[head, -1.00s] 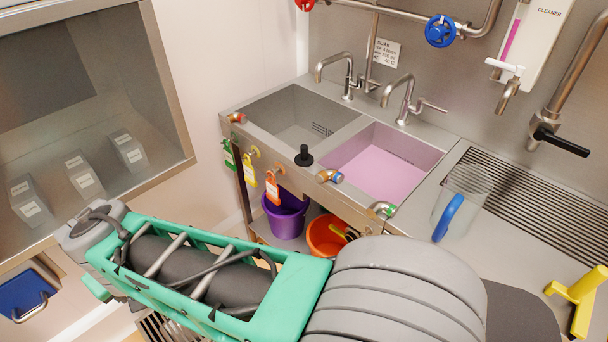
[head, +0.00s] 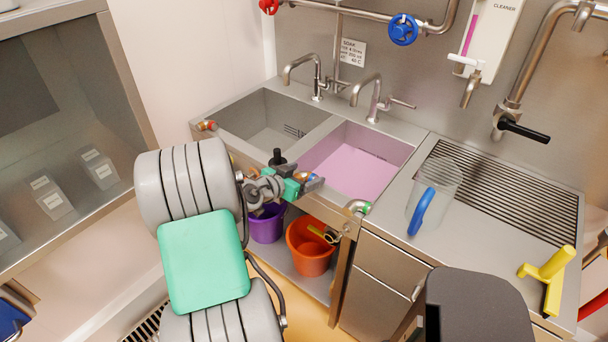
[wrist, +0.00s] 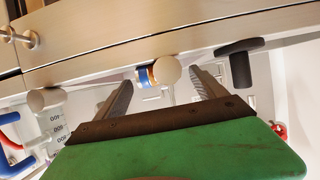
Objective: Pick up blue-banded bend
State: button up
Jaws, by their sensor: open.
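The blue-banded bend (head: 307,177) lies on the front rim of the sink bench in the head view, partly hidden by my gripper (head: 314,183). In the wrist view the bend (wrist: 166,71) has a pale, rounded end and a blue and orange band. My gripper (wrist: 161,79) is open there, with one finger on each side of the bend. I cannot tell whether either finger touches it.
A black plug handle (head: 278,158) stands left of the bend. A green-banded bend (head: 358,207) lies to the right, and a red-ended bend (head: 206,125) at the far left. Purple (head: 266,224) and orange (head: 310,248) buckets are below. A clear jug (head: 434,190) stands right.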

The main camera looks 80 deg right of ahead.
jog(key=shift+s+d+f, duration=0.15)
jog(key=shift+d, duration=0.2)
jog(key=shift+c, duration=0.5)
jog(key=c, duration=1.5)
